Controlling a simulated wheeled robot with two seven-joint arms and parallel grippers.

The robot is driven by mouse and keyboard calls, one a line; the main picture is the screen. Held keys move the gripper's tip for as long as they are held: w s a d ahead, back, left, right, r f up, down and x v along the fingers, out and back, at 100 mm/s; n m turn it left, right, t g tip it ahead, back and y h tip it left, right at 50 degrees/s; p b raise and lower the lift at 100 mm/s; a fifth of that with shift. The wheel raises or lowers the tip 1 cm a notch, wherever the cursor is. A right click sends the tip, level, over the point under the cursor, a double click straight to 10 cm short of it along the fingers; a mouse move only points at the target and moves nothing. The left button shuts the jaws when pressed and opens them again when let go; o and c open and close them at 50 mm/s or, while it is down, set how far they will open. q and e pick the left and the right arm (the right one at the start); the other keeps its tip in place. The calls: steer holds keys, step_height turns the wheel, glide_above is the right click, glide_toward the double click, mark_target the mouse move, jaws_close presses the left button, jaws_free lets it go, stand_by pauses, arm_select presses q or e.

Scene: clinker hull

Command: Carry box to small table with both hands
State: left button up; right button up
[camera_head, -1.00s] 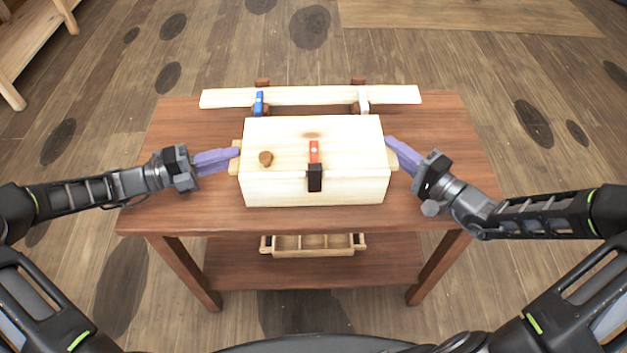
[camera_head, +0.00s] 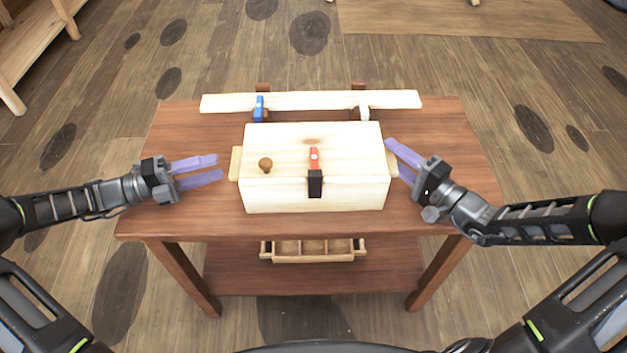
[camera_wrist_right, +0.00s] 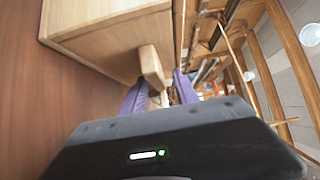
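The pale wooden box (camera_head: 280,193) stands on the brown table (camera_head: 180,223), with a red and black latch on its front and a handle block on each end. My left gripper (camera_head: 220,168) is open and empty, a little left of the left handle (camera_head: 235,163). My right gripper (camera_head: 388,156) is open at the right end of the box. In the right wrist view its purple fingers (camera_wrist_right: 160,88) are spread on either side of the right handle (camera_wrist_right: 152,68). I cannot tell whether either finger touches the handle.
A pale plank (camera_head: 310,101) with a blue clamp (camera_head: 259,108) and a white clamp (camera_head: 364,108) lies along the table's back edge. A divided wooden tray (camera_head: 313,259) is on the lower shelf. A wooden rack (camera_head: 25,50) stands at the far left.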

arm_select(q)
steer(key=v, duration=0.7)
steer(key=shift+a, duration=0.2)
arm_select(e)
steer(key=v, duration=1.2)
arm_select(q)
steer(key=shift+r, duration=0.1)
arm_select(e)
steer(key=shift+r, duration=0.1)
